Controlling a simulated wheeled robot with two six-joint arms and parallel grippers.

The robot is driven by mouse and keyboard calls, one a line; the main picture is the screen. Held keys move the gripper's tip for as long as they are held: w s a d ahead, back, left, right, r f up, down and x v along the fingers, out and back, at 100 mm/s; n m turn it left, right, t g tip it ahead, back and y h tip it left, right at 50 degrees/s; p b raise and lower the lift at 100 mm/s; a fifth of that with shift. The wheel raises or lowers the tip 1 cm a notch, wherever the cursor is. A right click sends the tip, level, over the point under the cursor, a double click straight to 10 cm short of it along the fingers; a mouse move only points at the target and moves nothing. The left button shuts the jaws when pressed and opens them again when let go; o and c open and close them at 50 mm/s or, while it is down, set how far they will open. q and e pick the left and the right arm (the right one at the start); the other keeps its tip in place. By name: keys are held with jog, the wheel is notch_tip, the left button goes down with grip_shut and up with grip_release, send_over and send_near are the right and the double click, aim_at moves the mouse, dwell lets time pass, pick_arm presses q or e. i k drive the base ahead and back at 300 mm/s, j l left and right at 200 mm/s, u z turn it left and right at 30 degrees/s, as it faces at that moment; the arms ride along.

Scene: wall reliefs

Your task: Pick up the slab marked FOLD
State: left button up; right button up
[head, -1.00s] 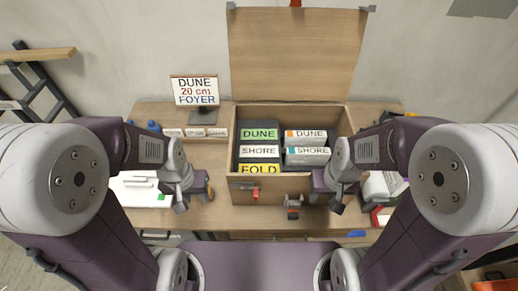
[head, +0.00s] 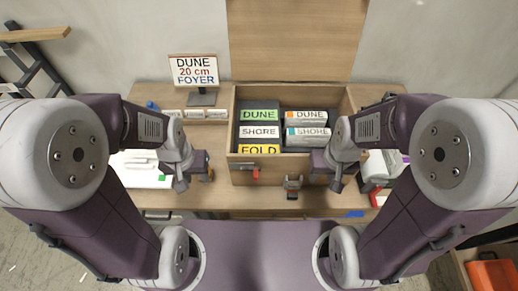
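The slab marked FOLD (head: 259,151) has a yellow label with black letters. It is in the front left of an open wooden box (head: 232,120), just behind the front wall. Behind it in the same column are a white-labelled SHORE slab (head: 259,132) and a green-labelled DUNE slab (head: 259,115). My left gripper (head: 192,170) hangs left of the box, apart from the FOLD slab. My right gripper (head: 328,168) is near the box's front right corner. The finger gaps of both are too small and turned to make out. I see nothing held in either.
The box lid (head: 296,40) stands raised at the back. More slabs marked DUNE (head: 308,116) and SHORE (head: 308,136) fill the right column. A sign (head: 194,70) reads DUNE, 20 cm, FOYER. A red latch (head: 255,174) hangs on the box front.

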aim_at(396, 163)
jog(key=k+z, duration=0.1)
jog(key=z, duration=0.3)
jog(key=k+z, duration=0.1)
jog(key=z, duration=0.25)
jog(key=k+z, duration=0.1)
jog(key=z, duration=0.65)
jog(key=i+l+u, duration=0.15)
jog(key=u, duration=0.3)
jog(key=i+l+u, duration=0.2)
jog(key=u, duration=0.2)
jog(key=i+l+u, duration=0.15)
jog(key=l+u, duration=0.15)
jog(key=u, duration=0.15)
jog(key=i+l+u, duration=0.1)
jog(key=l+u, duration=0.3)
jog(key=j, duration=0.1)
